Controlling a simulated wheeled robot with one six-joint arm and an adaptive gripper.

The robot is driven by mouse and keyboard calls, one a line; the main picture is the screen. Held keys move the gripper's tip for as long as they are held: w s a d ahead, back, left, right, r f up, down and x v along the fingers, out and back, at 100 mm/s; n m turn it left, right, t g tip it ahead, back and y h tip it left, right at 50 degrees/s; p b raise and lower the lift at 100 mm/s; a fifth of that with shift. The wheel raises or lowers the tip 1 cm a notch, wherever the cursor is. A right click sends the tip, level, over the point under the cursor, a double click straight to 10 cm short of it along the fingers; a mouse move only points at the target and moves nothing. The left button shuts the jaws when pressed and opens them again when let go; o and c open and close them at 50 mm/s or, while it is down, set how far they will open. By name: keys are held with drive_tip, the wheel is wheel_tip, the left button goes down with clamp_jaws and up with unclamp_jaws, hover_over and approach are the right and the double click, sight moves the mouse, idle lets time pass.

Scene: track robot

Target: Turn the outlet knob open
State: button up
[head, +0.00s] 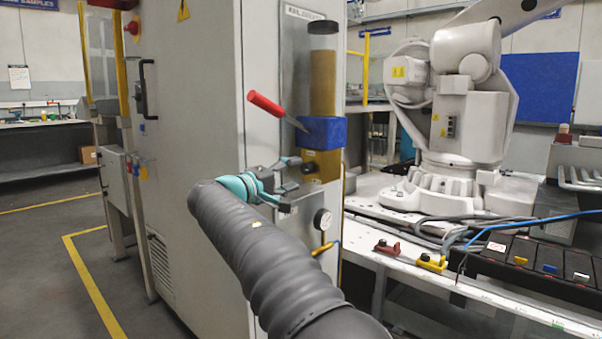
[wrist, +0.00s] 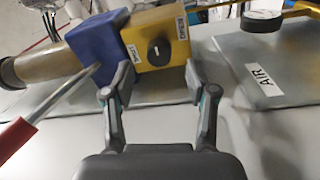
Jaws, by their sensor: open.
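A small round black knob (wrist: 159,52) with a pale mark sits on a yellow block (wrist: 165,22), between two white labels too small to read surely. In the head view the knob (head: 309,168) shows below the blue block. My gripper (wrist: 157,82) is open and empty; its fingers stand apart on either side of the knob's line, with the knob just beyond the tips. In the head view my gripper (head: 288,183) is beside the yellow block at the cabinet's side. I cannot tell whether any finger touches the knob.
A blue block (head: 321,132) with a red-handled lever (head: 267,104) is above the knob; the lever (wrist: 17,137) passes left of my gripper. An amber cylinder (head: 323,85) rises above it. A gauge (head: 323,219) is below. A white robot arm (head: 462,110) stands right.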

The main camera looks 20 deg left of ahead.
drive_tip(key=v, duration=0.8)
drive_tip(key=shift+f, duration=0.1)
